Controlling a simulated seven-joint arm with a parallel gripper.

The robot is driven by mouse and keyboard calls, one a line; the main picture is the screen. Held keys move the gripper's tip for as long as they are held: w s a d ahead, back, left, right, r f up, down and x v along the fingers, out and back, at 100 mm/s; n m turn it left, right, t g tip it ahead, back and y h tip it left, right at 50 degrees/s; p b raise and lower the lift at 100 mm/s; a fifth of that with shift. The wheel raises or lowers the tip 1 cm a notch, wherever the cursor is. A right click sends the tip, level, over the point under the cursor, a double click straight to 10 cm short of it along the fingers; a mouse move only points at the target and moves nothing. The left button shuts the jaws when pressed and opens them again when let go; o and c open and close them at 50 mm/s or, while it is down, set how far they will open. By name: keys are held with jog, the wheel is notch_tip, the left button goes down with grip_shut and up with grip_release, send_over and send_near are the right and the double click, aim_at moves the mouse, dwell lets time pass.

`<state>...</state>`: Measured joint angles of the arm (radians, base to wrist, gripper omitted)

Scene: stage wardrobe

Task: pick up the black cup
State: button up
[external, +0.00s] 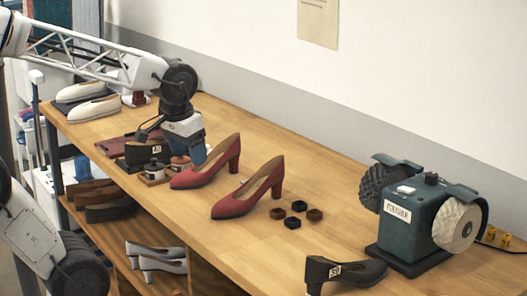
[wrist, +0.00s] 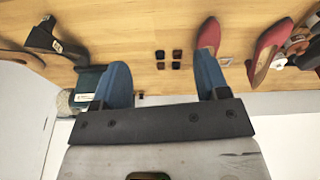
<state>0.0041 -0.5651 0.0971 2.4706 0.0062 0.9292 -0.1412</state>
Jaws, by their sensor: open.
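A cluster of several small dark cup-like pieces lies on the wooden table, to the right of the red shoes. Two look black, one at the back (external: 298,205) and one at the front (external: 292,222); the others look brown. I cannot tell which black one the task means. The wrist view shows the cluster between and beyond my fingers, with a dark piece (wrist: 161,54) among them; shades are hard to tell there. My gripper (external: 197,156) is open and empty, with blue fingers (wrist: 160,62), left of the cluster by the red shoes.
Red heeled shoes (external: 250,190) (external: 210,168) stand between my gripper and the cluster. A green polisher (external: 408,222) and a black shoe (external: 345,272) are at the right. A small tray with pots (external: 155,172) is at the left. Bare table lies around the cluster.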

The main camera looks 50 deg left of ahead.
jog(key=w+a+f+n, duration=0.1)
jog(key=w+n, duration=0.3)
jog(key=w, duration=0.6)
jog(key=n+g+y, duration=0.1)
jog(key=n+g, duration=0.1)
jog(key=n, duration=1)
send_near(300, 201)
jog(key=d+f, duration=0.1)
jog(key=d, duration=0.1)
jog(key=shift+s+a+f, duration=0.15)
jog(key=shift+s+a, duration=0.1)
jog(key=shift+s, duration=0.25)
jog(key=shift+a+f, duration=0.15)
jog(key=shift+f, duration=1.1)
jog(key=shift+a+f, duration=0.1)
jog(key=shift+f, duration=1.2)
jog(key=shift+a+f, duration=0.15)
jog(key=shift+f, duration=1.15)
